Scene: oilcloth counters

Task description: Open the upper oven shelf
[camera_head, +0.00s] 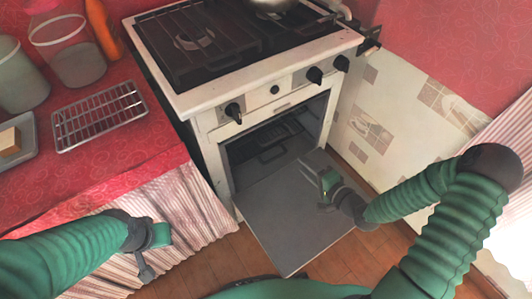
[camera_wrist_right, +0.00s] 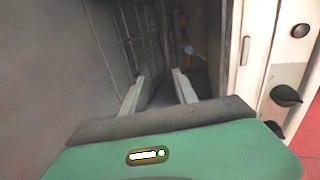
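The white oven (camera_head: 285,125) stands with its dark door (camera_head: 285,215) folded down and open. Inside the cavity, a dark wire shelf (camera_head: 275,146) with a handle-like front shows; I cannot clearly separate upper from lower shelf. The racks also show turned on their side in the right wrist view (camera_wrist_right: 143,30). My right gripper (camera_head: 325,183) is above the open door, in front of the cavity and apart from the shelf. Its fingers (camera_wrist_right: 157,82) are spread with nothing between them. My left gripper (camera_head: 148,265) hangs before the striped curtain; its finger gap is unclear.
A hob with a pan (camera_head: 270,5) tops the oven, and black knobs (camera_head: 315,74) stick out in front. A patterned wall (camera_head: 400,110) bounds the right.

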